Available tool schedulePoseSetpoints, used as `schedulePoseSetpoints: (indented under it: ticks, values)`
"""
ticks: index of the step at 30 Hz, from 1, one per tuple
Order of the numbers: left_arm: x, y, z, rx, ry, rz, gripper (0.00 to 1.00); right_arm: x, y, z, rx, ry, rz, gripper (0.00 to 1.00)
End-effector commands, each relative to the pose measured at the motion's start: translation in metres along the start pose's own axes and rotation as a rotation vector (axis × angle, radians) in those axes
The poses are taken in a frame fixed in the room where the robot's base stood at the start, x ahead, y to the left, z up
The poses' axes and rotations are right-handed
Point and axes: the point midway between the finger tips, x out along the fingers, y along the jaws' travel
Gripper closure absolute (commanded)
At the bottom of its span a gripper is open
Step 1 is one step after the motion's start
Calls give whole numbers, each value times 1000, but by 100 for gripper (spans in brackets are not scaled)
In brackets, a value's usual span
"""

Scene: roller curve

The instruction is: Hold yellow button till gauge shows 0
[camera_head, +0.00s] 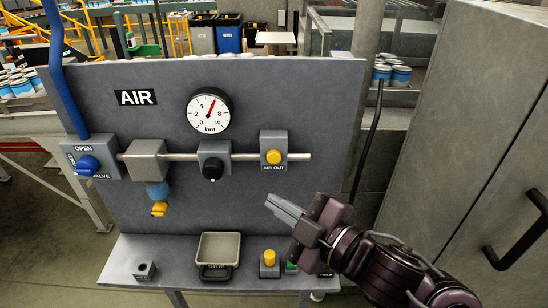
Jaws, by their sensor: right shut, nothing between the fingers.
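The yellow button (273,156) marked AIR OUT sits on a grey box at the right end of the pipe on the upright panel. The round gauge (209,111), marked in bar, has its red needle pointing up and slightly right, between 4 and 6. My right gripper (270,203) is shut and empty, below the AIR OUT button and apart from it, its tips pointing up and left. A second yellow button (269,258) stands on a small box on the lower shelf, below the gripper. My left gripper is out of view.
A blue OPEN/VALVE handle (88,164) with a blue hose is at the panel's left. A black knob (213,168) sits mid-pipe. A grey tray (219,249) and a partly hidden green button (291,267) are on the shelf. A grey cabinet (470,130) stands right.

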Motion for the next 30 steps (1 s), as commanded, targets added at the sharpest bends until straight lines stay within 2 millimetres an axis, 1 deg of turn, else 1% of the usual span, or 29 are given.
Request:
schedulePoseSetpoints:
  ticks: [6,16,21,30]
  values:
    - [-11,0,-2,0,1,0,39,19,17,12,1,-1,3,100]
    - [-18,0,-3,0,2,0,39,49,37,35,1,-1,1,100]
    - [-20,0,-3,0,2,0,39,56,41,40,1,0,1,100]
    - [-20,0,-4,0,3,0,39,58,42,42,1,0,1,100]
